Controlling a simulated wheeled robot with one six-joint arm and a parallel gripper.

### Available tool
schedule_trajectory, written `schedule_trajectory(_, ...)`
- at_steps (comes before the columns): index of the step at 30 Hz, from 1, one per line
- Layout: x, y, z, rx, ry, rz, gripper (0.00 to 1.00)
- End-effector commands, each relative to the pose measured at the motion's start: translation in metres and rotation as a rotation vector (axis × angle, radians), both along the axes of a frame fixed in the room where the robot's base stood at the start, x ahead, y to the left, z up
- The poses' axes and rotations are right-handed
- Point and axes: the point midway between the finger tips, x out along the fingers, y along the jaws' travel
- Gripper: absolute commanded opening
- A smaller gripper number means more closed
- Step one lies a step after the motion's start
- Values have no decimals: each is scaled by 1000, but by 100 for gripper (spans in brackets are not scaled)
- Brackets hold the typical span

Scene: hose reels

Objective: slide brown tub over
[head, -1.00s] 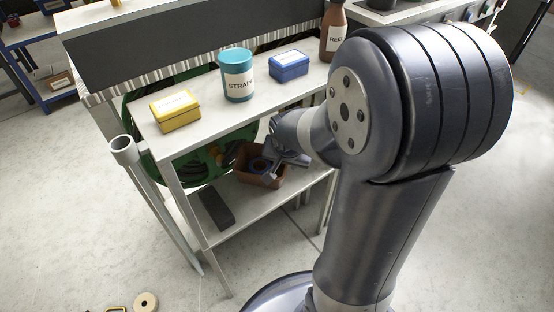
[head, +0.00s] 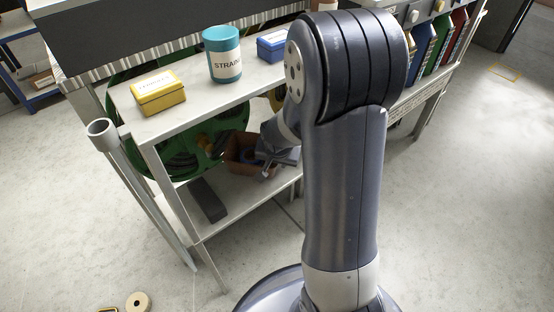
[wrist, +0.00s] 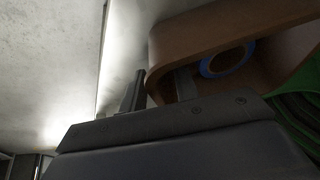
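The brown tub (head: 237,158) stands on the lower shelf of the grey bench, with a blue ring-shaped item inside it. My gripper (head: 265,168) is at the tub's right side, reaching in under the bench top. In the wrist view, the tub (wrist: 235,30) fills the upper right, and the blue ring (wrist: 228,60) shows inside. My gripper's two fingers (wrist: 160,88) stand apart; one is outside the tub's wall and the other appears in front of or inside its opening. Contact with the wall cannot be made out.
A dark block (head: 208,200) lies on the lower shelf (head: 240,198), left of the tub. A green reel (head: 165,150) stands behind. A yellow box (head: 158,92), a teal canister (head: 222,55) and a blue box (head: 272,45) stand on the top (head: 190,112).

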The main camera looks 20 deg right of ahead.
Motion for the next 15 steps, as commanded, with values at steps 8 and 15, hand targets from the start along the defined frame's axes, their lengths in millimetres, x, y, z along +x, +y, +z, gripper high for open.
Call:
schedule_trajectory(8, 2, -1, -3, 0, 0, 0, 29)
schedule_trajectory(15, 1, -1, -3, 0, 0, 0, 17)
